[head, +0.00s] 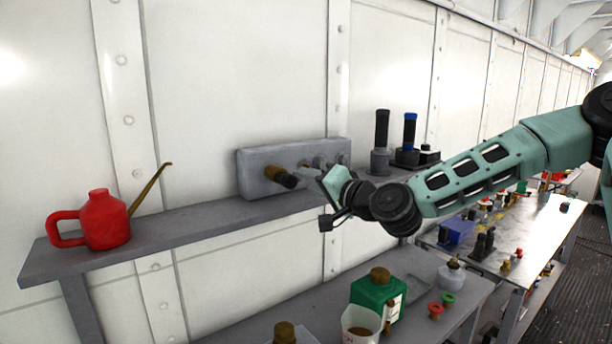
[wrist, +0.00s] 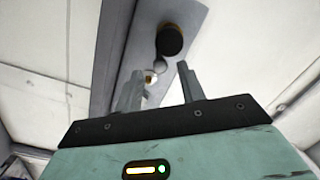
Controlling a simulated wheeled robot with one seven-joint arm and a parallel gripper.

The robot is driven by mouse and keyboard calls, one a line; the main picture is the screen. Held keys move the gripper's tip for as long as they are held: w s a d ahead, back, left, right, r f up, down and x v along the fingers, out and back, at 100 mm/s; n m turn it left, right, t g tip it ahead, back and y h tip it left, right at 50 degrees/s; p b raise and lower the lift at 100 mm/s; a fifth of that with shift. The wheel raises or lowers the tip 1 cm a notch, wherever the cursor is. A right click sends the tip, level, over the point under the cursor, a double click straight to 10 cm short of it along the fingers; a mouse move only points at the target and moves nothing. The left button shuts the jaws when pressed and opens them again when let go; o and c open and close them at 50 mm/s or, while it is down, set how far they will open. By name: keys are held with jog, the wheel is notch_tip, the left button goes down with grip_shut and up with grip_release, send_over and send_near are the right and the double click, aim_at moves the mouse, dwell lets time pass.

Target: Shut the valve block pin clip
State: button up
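The grey valve block (head: 258,170) stands on the wall shelf in the head view. A brass-coloured fitting with a dark end (head: 283,177) sticks out of its front, and smaller grey fittings sit to the right, partly behind my gripper (head: 314,176). In the wrist view, the block's grey face (wrist: 185,16) carries a dark round knob (wrist: 170,40) ahead of the fingers. My gripper (wrist: 159,72) is open there, its two fingers apart. A small pale and brass-coloured part (wrist: 150,77) shows between them, close to the left finger. I cannot tell which part is the pin clip, or whether anything touches.
A red oil can (head: 103,220) stands at the left of the shelf (head: 190,222). Black-handled (head: 381,130) and blue-topped (head: 410,130) tools stand right of the block. A green container (head: 374,293) and a white cup (head: 358,322) stand on the lower bench.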

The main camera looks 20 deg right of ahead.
aim_at(298, 178)
jog(key=shift+x, duration=1.3)
grip_shut()
jog(key=m+b, duration=0.1)
jog(key=m, duration=0.1)
jog(key=shift+f+m, duration=0.15)
jog(key=shift+m, duration=0.15)
jog(key=m, duration=0.3)
jog(key=shift+r+t+b, duration=0.2)
jog(key=shift+t+b, duration=0.2)
grip_release()
